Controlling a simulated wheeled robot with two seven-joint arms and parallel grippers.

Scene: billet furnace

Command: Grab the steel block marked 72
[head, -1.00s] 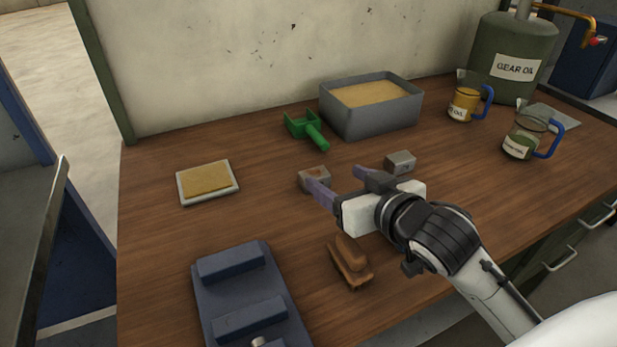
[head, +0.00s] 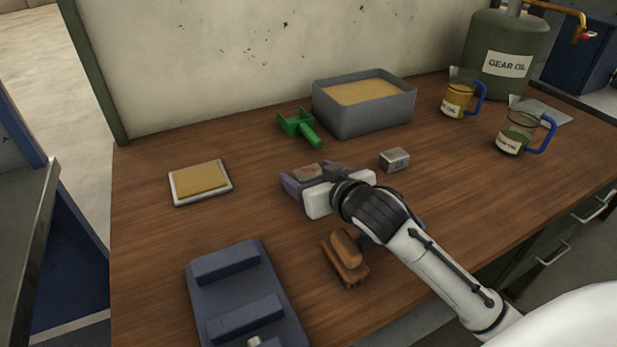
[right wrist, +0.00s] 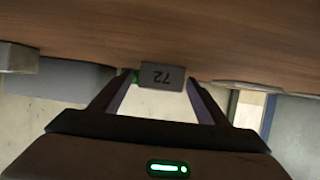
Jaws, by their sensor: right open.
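The steel block marked 72 (right wrist: 161,76) shows in the right wrist view with its number upside down. In the head view this block (head: 308,173) is a small grey block with a brownish patch on top, resting on the wooden table. My right gripper (head: 311,176) is open, with its fingers low on either side of the block. In the right wrist view the block appears between the open fingertips, with a gap at each side. A second grey steel block (head: 394,159) sits to the right; its marking is not readable. My left gripper is not in view.
A brown brush (head: 345,258) and a blue fixture (head: 243,290) lie in front. A tray with a yellow pad (head: 200,182) is at left. Oil jugs (head: 516,130) stand at right.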

